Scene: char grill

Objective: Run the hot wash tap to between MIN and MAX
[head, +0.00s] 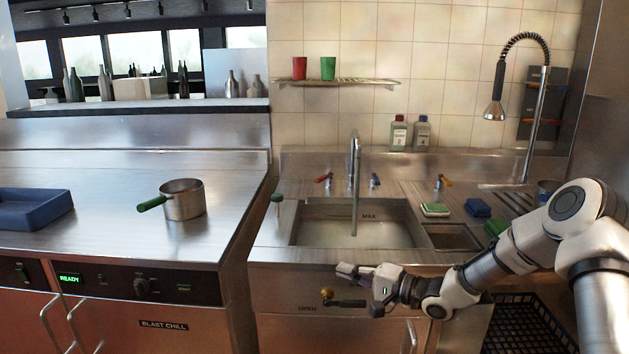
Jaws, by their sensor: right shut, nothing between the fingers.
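The sink basin (292,232) is set in the steel counter, with a MAX mark (369,216) on its back wall. I cannot make out a MIN mark. The tall tap (354,165) stands behind the basin, and a thin vertical line drops below it into the basin; I cannot tell if it is running water. The basin bottom looks pale, and its water level is unclear. A red-handled tap lever (324,178) is left of the spout, a blue one (374,180) right of it. My right gripper (342,269) is shut and empty at the sink's front edge. My left gripper is out of view.
A dark lever with a brass knob (326,293) is on the sink front by an OPEN label (307,309). A green-topped knob (277,199) stands left of the basin. A sponge (435,210) and a blue cloth (477,207) lie right. A spray hose (494,108) hangs above.

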